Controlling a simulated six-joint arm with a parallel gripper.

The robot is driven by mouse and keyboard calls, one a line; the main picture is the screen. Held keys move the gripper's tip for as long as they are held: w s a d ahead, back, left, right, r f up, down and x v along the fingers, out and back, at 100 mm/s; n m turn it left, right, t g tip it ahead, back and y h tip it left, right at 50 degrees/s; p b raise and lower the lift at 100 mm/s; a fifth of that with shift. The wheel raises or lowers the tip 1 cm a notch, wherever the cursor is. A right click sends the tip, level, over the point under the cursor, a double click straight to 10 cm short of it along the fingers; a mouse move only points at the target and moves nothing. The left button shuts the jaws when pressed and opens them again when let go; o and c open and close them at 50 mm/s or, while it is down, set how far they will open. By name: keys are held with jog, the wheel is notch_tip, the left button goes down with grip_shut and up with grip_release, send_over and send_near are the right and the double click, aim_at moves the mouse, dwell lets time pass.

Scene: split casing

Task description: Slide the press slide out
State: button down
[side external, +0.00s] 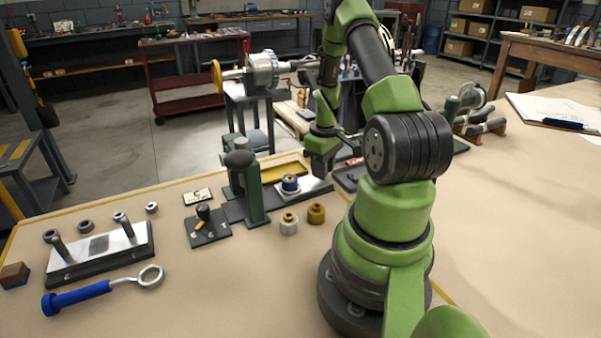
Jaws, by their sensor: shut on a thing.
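The press (243,180) is a green upright frame with a dark round knob on top, standing on a dark base rail on the bench. The press slide (316,187) is a light metal plate on the rail, extending to the right of the press frame. A blue and brass part (290,184) sits on the slide, clear of the press frame. My gripper (320,172) points down at the slide's right end and is shut on it. The fingers are dark and small here, so the exact grip on the slide is hard to see.
A white-and-brass part (288,223) and a brass part (316,213) stand in front of the rail. A yellow tray (284,172) lies behind it. A dark plate with a knob (207,225) is left. A dark fixture (350,176) lies close right of the slide.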

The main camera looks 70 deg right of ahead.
jog(key=shift+s+d, duration=0.45)
jog(key=shift+d, duration=0.05)
jog(key=c, duration=0.9)
grip_release()
jog(key=shift+r, duration=0.1)
notch_tip(320, 180, up, 10)
jog(key=shift+f, duration=0.1)
